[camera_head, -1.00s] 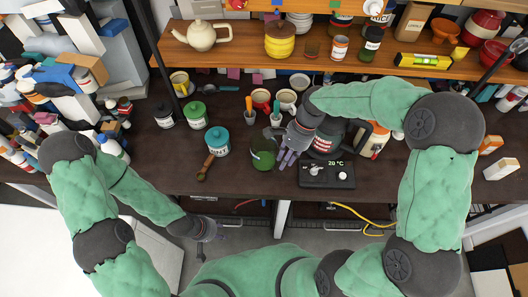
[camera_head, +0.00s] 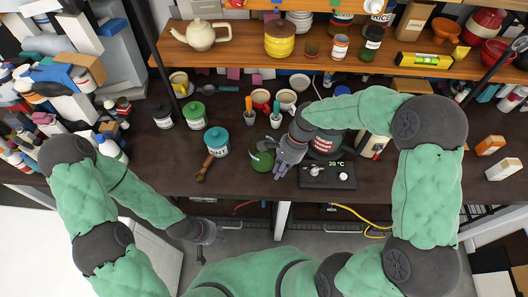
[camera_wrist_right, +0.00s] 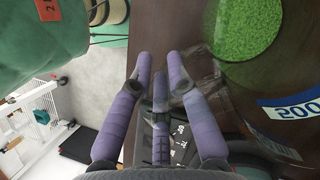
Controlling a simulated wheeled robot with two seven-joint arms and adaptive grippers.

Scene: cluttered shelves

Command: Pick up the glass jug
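The glass jug (camera_head: 261,161) looks like the clear vessel with green contents near the front of the dark counter. In the right wrist view its clear wall and green grains (camera_wrist_right: 248,32) are at the upper right. My right gripper (camera_head: 282,168) is just right of it in the head view and partly covers it. In the wrist view my right gripper's purple fingers (camera_wrist_right: 159,68) are apart with nothing between them; the jug is beside them, not between. My left gripper (camera_head: 214,232) hangs in front of the counter, away from the jug; its finger opening is unclear.
A teal-lidded jar (camera_head: 216,140) and a brush (camera_head: 205,168) are left of the jug. Cups and a dark round container (camera_head: 325,143) crowd behind. The counter's front edge is close to the jug.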

